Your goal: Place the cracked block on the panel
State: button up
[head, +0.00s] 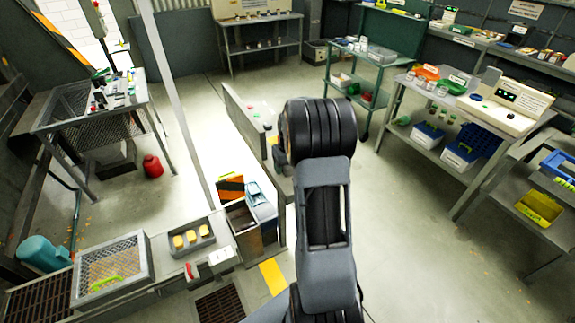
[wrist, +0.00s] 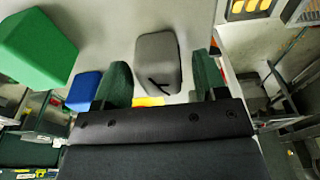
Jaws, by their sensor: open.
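The cracked block (wrist: 157,64) is grey with a dark branching crack on its face; it shows in the wrist view on a pale surface. My gripper (wrist: 163,75) is open, with one dark green finger on each side of the block's lower part in the picture. I cannot tell whether either finger touches it. A green block (wrist: 38,46) and a blue block (wrist: 84,90) lie to the left. In the head view my arm covers the gripper and the cracked block. I cannot make out for sure which surface is the panel.
A mesh-topped table (head: 75,110) stands left and a green cart (head: 352,62) at the back right. A red can (head: 152,166) is on the floor. The floor at right front is open.

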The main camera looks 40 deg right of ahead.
jog(key=shift+r, duration=0.7)
notch_tip(320, 180, up, 10)
jog(key=s, duration=0.1)
jog(key=s+a+r+b, duration=0.1)
jog(key=s+a+r, duration=0.25)
jog(key=a, duration=0.55)
jog(key=s+a+f+n+t, duration=0.1)
jog(key=s+a+t, duration=0.2)
jog(key=s+a, duration=1)
jog(key=shift+s+a+f+n, duration=0.2)
jog(key=shift+a+f+n, duration=0.1)
